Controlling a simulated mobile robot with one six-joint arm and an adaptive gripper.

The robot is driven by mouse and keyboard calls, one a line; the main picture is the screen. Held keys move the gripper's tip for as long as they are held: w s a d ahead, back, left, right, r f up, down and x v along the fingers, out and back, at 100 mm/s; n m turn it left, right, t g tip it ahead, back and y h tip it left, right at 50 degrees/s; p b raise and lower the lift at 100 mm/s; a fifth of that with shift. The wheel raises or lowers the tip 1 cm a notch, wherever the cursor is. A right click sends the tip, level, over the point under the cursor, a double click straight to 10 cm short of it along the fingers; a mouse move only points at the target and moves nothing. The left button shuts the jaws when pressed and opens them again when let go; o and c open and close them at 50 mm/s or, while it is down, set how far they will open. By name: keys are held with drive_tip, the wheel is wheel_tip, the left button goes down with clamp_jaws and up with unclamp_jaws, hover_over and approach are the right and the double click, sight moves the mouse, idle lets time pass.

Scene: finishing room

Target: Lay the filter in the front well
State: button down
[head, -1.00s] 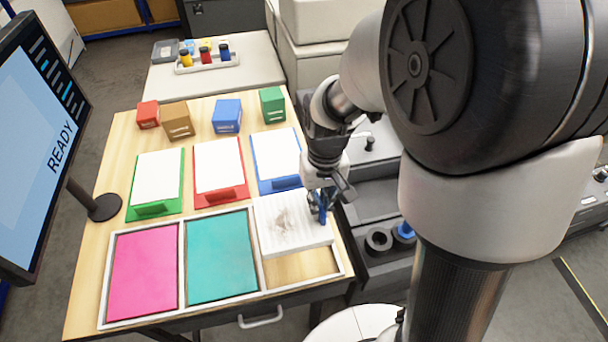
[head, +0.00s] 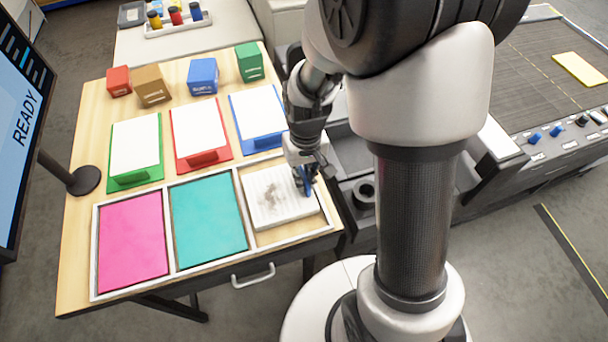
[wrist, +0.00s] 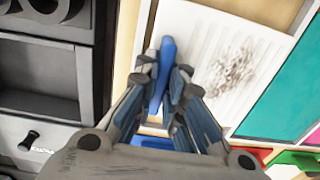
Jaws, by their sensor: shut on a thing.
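The filter (head: 276,200) is a white ribbed slab with a grey smudge; it also shows in the wrist view (wrist: 205,65). My gripper (head: 305,182) is at its right edge, shut on a narrow blue tab (wrist: 166,58) there. The filter lies over the right-hand well (head: 292,232) of the white-framed tray, roughly lined up with it. Bare wood shows along the well's near side. I cannot tell whether the filter rests on the well floor or hangs just above it. The other two wells hold a pink panel (head: 133,243) and a teal panel (head: 208,222).
Behind the tray stand a green holder (head: 135,150), a red holder (head: 200,135) and a blue holder (head: 258,122) with white sheets. Several small boxes (head: 202,76) line the table's back. A monitor (head: 22,120) stands at left. A conveyor (head: 540,80) lies at right.

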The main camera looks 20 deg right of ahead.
drive_tip(key=c, duration=1.7)
unclamp_jaws()
wheel_tip(320, 180, up, 12)
drive_tip(key=p, duration=0.3)
drive_tip(key=s+r+t, duration=0.1)
drive_tip(key=s+r, duration=0.3)
drive_tip(key=s, duration=0.1)
drive_tip(key=s+r+t, duration=0.2)
drive_tip(key=s+r, duration=0.2)
drive_tip(key=s, duration=0.1)
drive_tip(key=s+r+t, duration=0.1)
drive_tip(key=s+r, duration=0.3)
drive_tip(key=s, duration=0.1)
drive_tip(key=shift+r+t, duration=0.3)
